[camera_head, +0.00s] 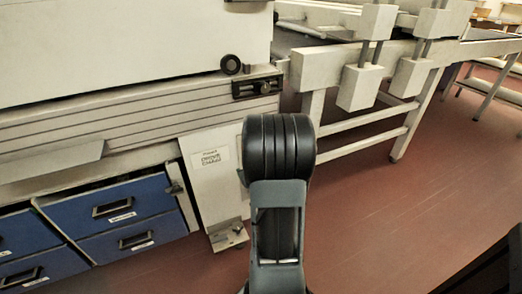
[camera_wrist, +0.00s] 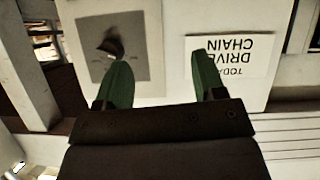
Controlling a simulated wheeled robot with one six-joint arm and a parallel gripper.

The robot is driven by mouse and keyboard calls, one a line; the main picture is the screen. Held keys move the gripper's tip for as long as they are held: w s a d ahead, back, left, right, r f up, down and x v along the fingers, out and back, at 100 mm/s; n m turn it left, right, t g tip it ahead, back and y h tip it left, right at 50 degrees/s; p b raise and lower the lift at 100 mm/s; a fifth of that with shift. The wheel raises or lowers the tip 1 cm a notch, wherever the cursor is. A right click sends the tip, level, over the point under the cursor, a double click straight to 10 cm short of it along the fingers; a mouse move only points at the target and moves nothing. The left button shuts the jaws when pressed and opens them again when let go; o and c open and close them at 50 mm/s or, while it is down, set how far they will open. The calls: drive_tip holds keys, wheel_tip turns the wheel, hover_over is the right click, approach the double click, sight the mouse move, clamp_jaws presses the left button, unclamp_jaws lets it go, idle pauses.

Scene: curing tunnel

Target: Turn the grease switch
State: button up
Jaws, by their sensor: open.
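The grease switch, a small dark knob (camera_wrist: 112,42) on a square grey plate (camera_wrist: 92,68), shows at the upper left of the wrist view. The plate sits on a white panel. My gripper (camera_wrist: 160,58) has two green fingers spread wide with nothing between them. The left finger's tip appears just below the knob and covers part of the plate; I cannot tell whether it touches. The knob is left of the gap between the fingers. In the head view the switch cannot be made out, and my arm hides the gripper.
An upside-down "DRIVE CHAIN" label (camera_wrist: 230,56) is right of the plate. In the head view the white panel (camera_head: 212,195) stands beside blue drawers (camera_head: 112,210), below a black latch (camera_head: 257,87). A white frame (camera_head: 312,115) stands behind.

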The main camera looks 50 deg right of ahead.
drive_tip(key=s+d+f+m+t+p, duration=0.2)
drive_tip(key=s+d+t, duration=0.4)
drive_tip(key=s+d, duration=0.15)
drive_tip(key=b+x, duration=0.3)
drive_tip(key=x, duration=0.9)
drive_tip(key=shift+d+r+h, duration=0.25)
drive_tip(key=shift+r+h, duration=0.05)
drive_tip(key=shift+h, duration=0.1)
drive_tip(key=shift+c, duration=0.3)
drive_tip(key=c, duration=0.8)
drive_tip(key=shift+c, duration=0.2)
